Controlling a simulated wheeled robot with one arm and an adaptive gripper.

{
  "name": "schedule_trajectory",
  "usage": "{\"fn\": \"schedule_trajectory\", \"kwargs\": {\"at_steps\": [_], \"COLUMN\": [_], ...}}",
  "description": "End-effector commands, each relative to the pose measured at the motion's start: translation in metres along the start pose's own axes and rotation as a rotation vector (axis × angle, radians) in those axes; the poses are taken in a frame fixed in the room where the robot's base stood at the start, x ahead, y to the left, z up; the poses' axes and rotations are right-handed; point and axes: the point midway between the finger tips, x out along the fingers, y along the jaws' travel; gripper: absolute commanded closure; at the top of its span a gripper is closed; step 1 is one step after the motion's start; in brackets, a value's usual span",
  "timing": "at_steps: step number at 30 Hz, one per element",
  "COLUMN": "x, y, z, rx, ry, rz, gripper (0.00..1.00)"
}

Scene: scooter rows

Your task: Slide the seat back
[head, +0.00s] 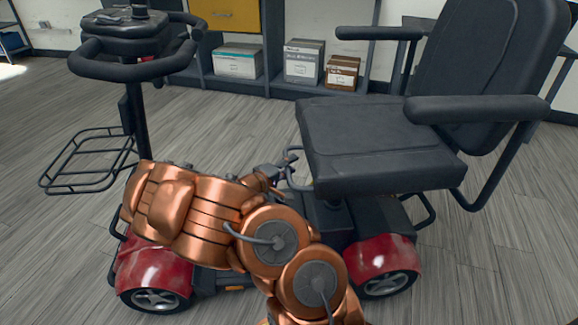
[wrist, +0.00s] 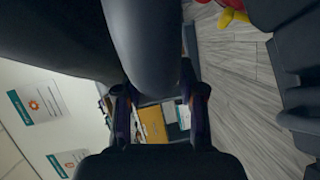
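The scooter's black padded seat (head: 375,145) is at the right in the head view, with its backrest (head: 490,65) behind it. My gripper (head: 291,170) is low beside the left edge of the seat cushion. In the wrist view my gripper (wrist: 160,104) has its two fingers spread apart, with a gap between them. A rounded dark padded edge, which looks like the seat (wrist: 146,40), comes down from the top to between the fingertips. I cannot tell whether the fingers touch it. The seat's mount below is partly hidden by my copper arm.
The scooter's tiller and handlebar (head: 135,50) stand at the left, above a wire basket (head: 90,160). Shelving with a yellow drawer (head: 226,14) and several boxes (head: 303,62) is behind. An armrest (head: 475,109) juts over the seat. Open floor (head: 500,250) lies to the right.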

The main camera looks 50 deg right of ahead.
Motion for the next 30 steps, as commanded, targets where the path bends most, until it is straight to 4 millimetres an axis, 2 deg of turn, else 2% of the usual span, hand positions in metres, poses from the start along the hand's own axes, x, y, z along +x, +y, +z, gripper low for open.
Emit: {"fn": "schedule_trajectory", "kwargs": {"at_steps": [9,14,30], "x": [-0.001,-0.010,-0.077], "y": [0.000,0.000,0.001], "z": [-0.001,-0.003,-0.003], "rx": [0.000,-0.001,0.001], "ry": [0.003,0.006,0.008], "rz": [0.000,0.001,0.002], "gripper": [0.57,0.57,0.57]}}
